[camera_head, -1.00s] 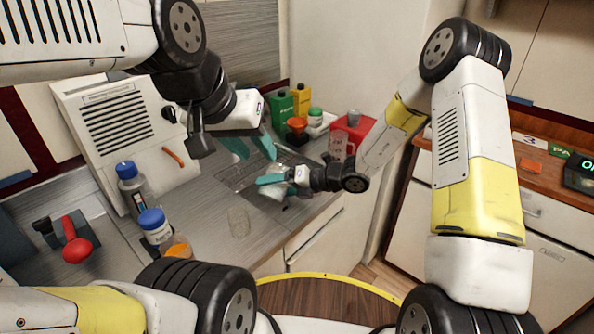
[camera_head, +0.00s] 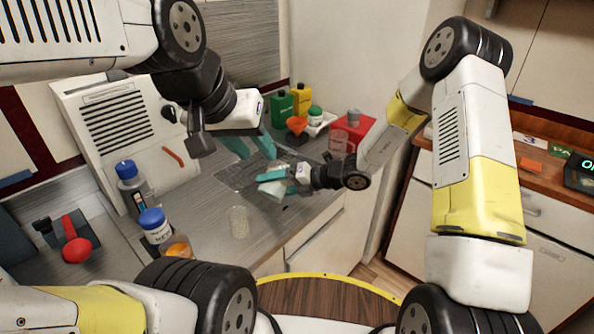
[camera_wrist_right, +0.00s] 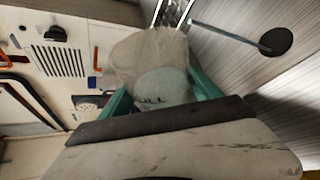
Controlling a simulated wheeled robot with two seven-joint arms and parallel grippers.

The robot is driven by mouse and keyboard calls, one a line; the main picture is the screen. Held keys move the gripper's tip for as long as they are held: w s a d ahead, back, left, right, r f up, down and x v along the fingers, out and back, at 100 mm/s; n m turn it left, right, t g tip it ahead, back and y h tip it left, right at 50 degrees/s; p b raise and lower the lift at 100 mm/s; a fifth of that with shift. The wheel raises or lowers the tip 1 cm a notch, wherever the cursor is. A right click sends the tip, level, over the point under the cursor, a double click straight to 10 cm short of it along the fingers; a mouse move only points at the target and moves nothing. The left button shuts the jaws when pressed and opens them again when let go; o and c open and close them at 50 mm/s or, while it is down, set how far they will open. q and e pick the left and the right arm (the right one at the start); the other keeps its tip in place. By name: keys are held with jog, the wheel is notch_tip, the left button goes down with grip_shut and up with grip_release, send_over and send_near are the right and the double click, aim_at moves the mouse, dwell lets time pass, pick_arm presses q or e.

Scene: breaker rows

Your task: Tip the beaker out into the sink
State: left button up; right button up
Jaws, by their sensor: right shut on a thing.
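My right gripper (camera_head: 278,180) is shut on a clear, whitish beaker (camera_head: 271,188), tilted over by the sink (camera_head: 236,178) in the counter. In the right wrist view the beaker (camera_wrist_right: 150,60) sits between the teal fingers (camera_wrist_right: 160,95). I cannot make out whether liquid is in it or leaving it. My left gripper (camera_head: 250,146) is open and empty, above and behind the beaker and apart from it. The arms and the beaker hide part of the sink.
A clear glass (camera_head: 239,222) stands on the counter in front of the sink. Blue-capped bottles (camera_head: 154,228) stand to the left.

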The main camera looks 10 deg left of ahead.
jog(key=shift+r, duration=0.3)
dwell(0.5)
jog(key=shift+w+f+m+g+y+p, duration=0.1)
jog(key=shift+f+m+g+y+p, duration=0.15)
jog(key=shift+m+g+y+p, duration=0.4)
dwell(1.3)
jog(key=shift+w+d+r+m+g, duration=0.25)
jog(key=shift+w+r+m, duration=0.25)
jog(key=shift+w+m, duration=0.25)
dwell(0.9)
jog(key=shift+w+f+m+g+y+p, duration=0.25)
jog(key=shift+f+m+g+p, duration=0.1)
jog(key=shift+m, duration=0.25)
dwell(0.9)
jog(key=shift+d+r, duration=0.1)
jog(key=shift+r, duration=0.05)
